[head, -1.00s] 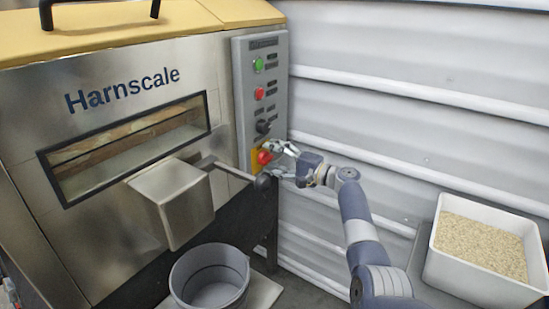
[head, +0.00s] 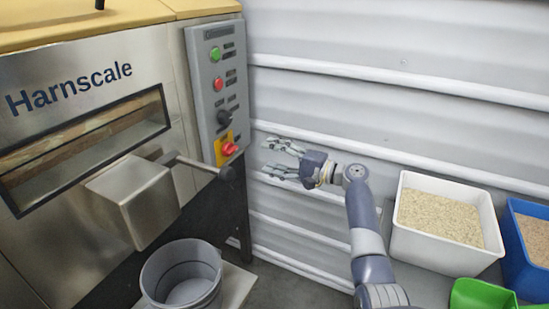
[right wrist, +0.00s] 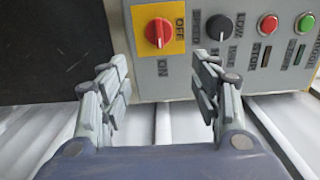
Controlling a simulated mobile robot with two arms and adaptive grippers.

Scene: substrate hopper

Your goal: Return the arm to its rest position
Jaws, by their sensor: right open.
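My right gripper (head: 282,158) is open and empty in the head view, in front of the white corrugated wall and to the right of the machine's control panel. In the right wrist view its two fingers (right wrist: 160,90) stand apart with nothing between them. Beyond them the red switch on its yellow plate (right wrist: 158,32) faces me, clear of the fingers. In the head view the red switch (head: 229,149) sits low on the grey panel (head: 212,75), left of the gripper. My left gripper is not in view.
The steel hopper machine (head: 90,120) fills the left, with a black-knobbed lever (head: 200,165) jutting right. A grey bucket (head: 183,275) stands below its spout. A white bin of grain (head: 440,245), a blue bin (head: 525,250) and a green scoop (head: 480,296) are at right.

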